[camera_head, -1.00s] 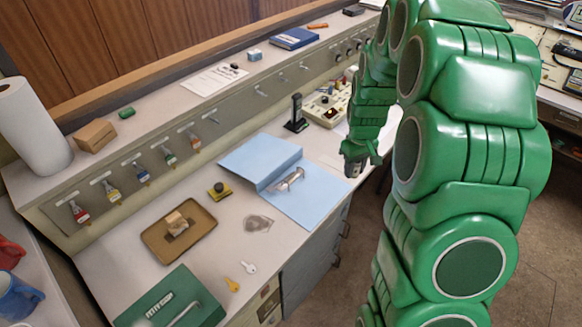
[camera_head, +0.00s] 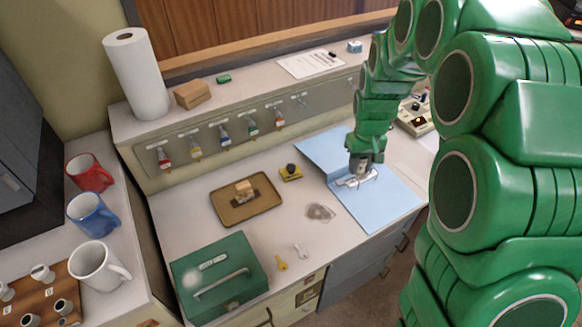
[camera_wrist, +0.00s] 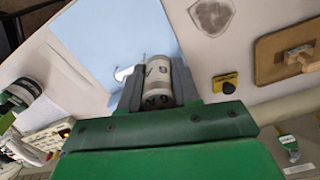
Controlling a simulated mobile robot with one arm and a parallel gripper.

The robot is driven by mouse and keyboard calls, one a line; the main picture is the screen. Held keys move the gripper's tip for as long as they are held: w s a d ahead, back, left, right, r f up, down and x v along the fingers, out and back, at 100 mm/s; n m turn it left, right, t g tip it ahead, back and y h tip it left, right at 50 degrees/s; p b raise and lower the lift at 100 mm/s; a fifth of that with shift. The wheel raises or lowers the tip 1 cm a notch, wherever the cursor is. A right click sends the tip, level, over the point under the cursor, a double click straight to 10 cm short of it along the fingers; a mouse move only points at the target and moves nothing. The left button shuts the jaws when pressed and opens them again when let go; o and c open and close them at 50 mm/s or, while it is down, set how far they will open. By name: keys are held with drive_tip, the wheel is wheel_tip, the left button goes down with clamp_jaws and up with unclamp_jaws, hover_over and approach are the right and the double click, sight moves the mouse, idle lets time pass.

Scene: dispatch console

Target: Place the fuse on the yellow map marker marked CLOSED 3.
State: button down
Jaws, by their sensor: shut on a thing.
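My gripper (camera_head: 358,167) is over the blue folder (camera_head: 392,205) in the head view. In the wrist view my gripper (camera_wrist: 157,88) is shut on the fuse (camera_wrist: 157,78), a pale grey cylinder with dark lettering, held between the two grey fingers. The yellow map marker (camera_head: 291,173), with a black knob on top, stands on the desk left of the folder and of my gripper. The marker also shows in the wrist view (camera_wrist: 226,83), to the right of the fuse. Its lettering is too small to read.
A brown tray (camera_head: 222,216) holding a wooden stamp-like block lies left of the marker. A green box (camera_head: 218,280), keys (camera_head: 281,265) and a shelf with hanging tags border the desk.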

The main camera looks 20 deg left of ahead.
drive_tip(key=s+a+r+n, duration=0.1)
drive_tip(key=s+a, duration=0.2)
drive_tip(key=a, duration=0.5)
drive_tip(key=s+a+r, duration=0.1)
drive_tip(key=s+a, duration=0.1)
drive_tip(key=a, duration=0.5)
hover_over(291, 167)
drive_tip(key=s, duration=0.1)
drive_tip(key=f, duration=0.9)
drive_tip(key=shift+d, duration=0.2)
drive_tip(key=shift+w+a+f, duration=0.3)
drive_tip(key=shift+w+f, duration=0.3)
drive_tip(key=shift+f, duration=1.5)
drive_tip(key=shift+f, duration=0.1)
drive_tip(key=c, duration=0.8)
unclamp_jaws()
